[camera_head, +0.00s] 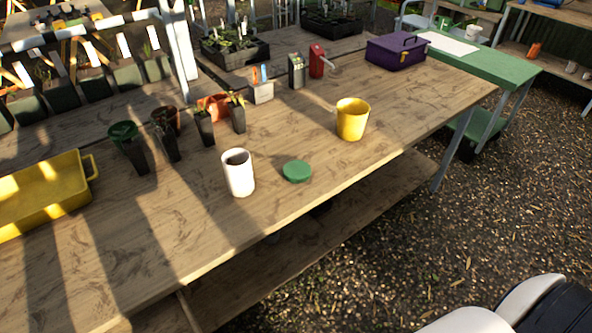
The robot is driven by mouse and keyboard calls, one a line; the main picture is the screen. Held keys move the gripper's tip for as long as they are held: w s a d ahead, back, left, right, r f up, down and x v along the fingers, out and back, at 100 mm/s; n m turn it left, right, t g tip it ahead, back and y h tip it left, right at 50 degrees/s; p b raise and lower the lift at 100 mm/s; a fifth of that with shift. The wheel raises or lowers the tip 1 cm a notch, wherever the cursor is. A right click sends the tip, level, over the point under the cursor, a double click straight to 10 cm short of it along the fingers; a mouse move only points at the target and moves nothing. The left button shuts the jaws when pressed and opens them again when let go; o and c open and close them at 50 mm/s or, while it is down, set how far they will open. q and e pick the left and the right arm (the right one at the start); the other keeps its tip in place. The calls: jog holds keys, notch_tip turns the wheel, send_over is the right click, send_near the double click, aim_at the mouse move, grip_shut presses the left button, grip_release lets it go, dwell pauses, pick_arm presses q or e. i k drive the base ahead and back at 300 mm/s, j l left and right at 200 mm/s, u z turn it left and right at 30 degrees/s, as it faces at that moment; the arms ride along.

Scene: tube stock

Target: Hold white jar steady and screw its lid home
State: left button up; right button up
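A white jar (238,174) stands upright and open on the wooden table (330,165), near its front edge. Its inside looks dark. A round green lid (297,171) lies flat on the table just to the right of the jar, apart from it. Neither gripper shows in the head view. A white and black part at the lower right corner looks like part of my own body.
A yellow cup (352,119) stands right of the lid, behind it. A yellow tray (45,193) is at the left. Dark pots (165,137) with seedlings stand behind the jar. A purple toolbox (396,50) is at the far right. Table around the jar's front is clear.

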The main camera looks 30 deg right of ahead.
aim_at(240, 184)
jog(key=i+l, duration=0.15)
jog(key=l, duration=0.2)
jog(key=i+l, duration=0.1)
jog(key=l, duration=0.2)
jog(key=i+l+z, duration=0.1)
jog(key=l, duration=0.25)
jog(key=i+l, duration=0.15)
jog(key=l, duration=0.2)
jog(key=i+j+z, duration=0.15)
jog(key=i, duration=0.15)
